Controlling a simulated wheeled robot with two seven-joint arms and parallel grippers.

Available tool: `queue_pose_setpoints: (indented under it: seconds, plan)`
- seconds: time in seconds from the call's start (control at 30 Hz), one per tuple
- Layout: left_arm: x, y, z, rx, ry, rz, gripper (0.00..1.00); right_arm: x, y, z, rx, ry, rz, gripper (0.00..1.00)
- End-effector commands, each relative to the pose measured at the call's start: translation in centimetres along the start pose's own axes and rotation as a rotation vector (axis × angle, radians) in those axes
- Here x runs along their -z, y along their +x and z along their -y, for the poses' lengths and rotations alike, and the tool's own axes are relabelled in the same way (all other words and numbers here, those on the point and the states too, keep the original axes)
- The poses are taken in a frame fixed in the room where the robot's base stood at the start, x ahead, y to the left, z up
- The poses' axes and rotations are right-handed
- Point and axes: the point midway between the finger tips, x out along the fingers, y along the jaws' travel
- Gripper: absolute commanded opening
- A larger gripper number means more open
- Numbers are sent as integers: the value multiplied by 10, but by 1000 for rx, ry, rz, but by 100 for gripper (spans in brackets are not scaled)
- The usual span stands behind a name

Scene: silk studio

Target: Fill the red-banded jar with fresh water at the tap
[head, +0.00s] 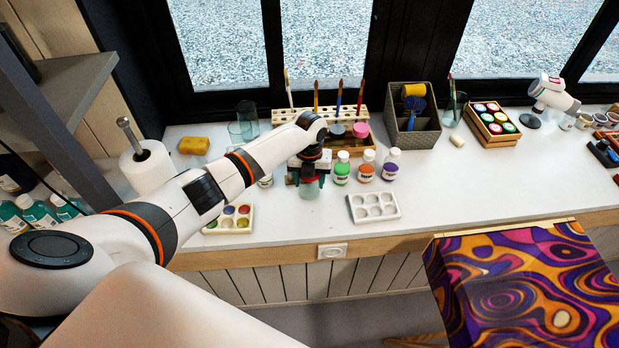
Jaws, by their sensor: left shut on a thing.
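The red-banded jar (309,191) is a small clear glass jar near the middle of the white counter. Its red band shows just under my left gripper (310,177). My left gripper reaches in from the left, points down and is shut on the jar around its upper part. The fingers hide much of the jar. I cannot tell whether its bottom touches the counter or hangs slightly above it, nor what is inside. The tap is not in view. My right gripper is not in view.
Paint bottles (367,166) stand close right of the jar. A white palette (373,207) lies front right, a paint-filled palette (230,219) front left. Behind are a brush rack (345,118) and a grey caddy (412,131). A yellow sponge (194,146) and paper roll (147,169) are left.

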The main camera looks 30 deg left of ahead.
Motion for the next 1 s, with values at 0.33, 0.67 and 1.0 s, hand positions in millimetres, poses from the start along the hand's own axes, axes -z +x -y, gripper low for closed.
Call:
queue_pose_setpoints:
  seconds: [0.33,0.67,1.0]
  plan:
    - [0,2,0,0,0,-1,60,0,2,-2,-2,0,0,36]
    - [0,2,0,0,0,0,77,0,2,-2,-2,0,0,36]
    - [1,-35,0,-1,2,-7,77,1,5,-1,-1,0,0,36]
